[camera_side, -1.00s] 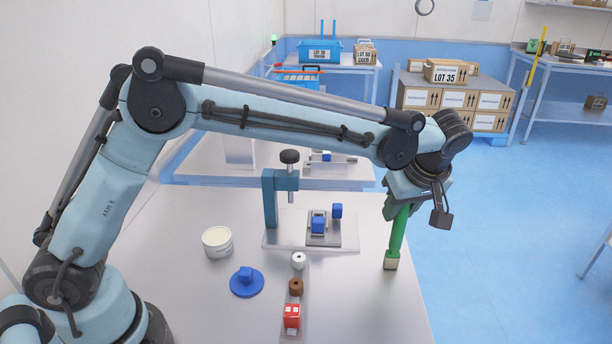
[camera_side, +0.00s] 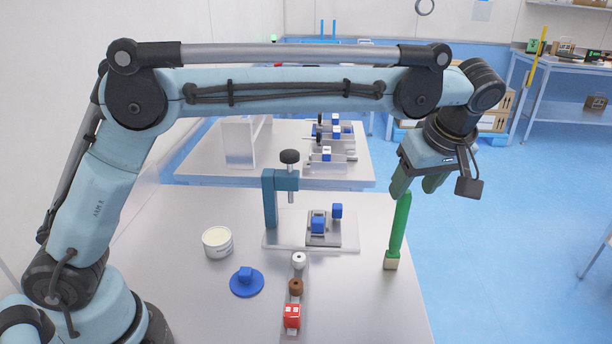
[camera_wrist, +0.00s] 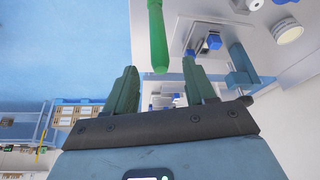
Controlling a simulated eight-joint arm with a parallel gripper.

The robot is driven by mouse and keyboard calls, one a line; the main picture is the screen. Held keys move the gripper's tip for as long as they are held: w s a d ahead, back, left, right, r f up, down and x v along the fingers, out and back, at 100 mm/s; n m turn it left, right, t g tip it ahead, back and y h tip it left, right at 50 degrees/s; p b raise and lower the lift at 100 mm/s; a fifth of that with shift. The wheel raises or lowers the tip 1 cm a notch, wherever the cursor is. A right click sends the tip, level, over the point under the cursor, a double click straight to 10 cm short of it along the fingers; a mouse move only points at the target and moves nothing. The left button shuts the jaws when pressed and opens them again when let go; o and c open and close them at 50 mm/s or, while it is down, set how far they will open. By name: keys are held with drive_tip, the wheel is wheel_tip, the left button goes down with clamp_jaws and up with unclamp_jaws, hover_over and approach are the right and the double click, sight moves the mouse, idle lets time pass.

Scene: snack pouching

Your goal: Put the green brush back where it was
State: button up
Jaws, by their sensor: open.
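The green brush (camera_side: 399,226) stands upright on the table's right side, its pale bristle end (camera_side: 391,262) down on the surface. My gripper (camera_side: 418,190) is at the top of its handle, tilted, with its fingers spread. In the wrist view the gripper (camera_wrist: 162,78) is open, and the brush's green handle (camera_wrist: 157,38) lies just beyond the fingertips with nothing between the fingers. The brush appears free of the gripper.
On the table (camera_side: 200,302) are a teal press (camera_side: 270,203) with blue blocks, a white tub (camera_side: 217,242), a blue round lid (camera_side: 247,284) and a rail holding a white roll (camera_side: 298,261), a brown roll (camera_side: 296,287) and a red block (camera_side: 292,316). The table's right edge is close to the brush.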

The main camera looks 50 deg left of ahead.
drive_tip(key=w+v, duration=0.1)
drive_tip(key=v, duration=0.3)
drive_tip(key=s+a+m+t+h, duration=0.25)
drive_tip(key=s+a+m, duration=0.45)
drive_tip(key=a, duration=0.4)
drive_tip(key=s+a+f+m+t+h, duration=0.1)
drive_tip(key=s+a+f+m, duration=0.4)
drive_tip(key=s, duration=0.6)
wheel_tip(320, 180, down, 4)
drive_tip(key=a+t, duration=0.1)
drive_tip(key=a, duration=0.1)
drive_tip(key=shift+s+a+r+m+t, duration=0.15)
drive_tip(key=shift+a+m+t, duration=0.15)
drive_tip(key=shift+a+t, duration=0.1)
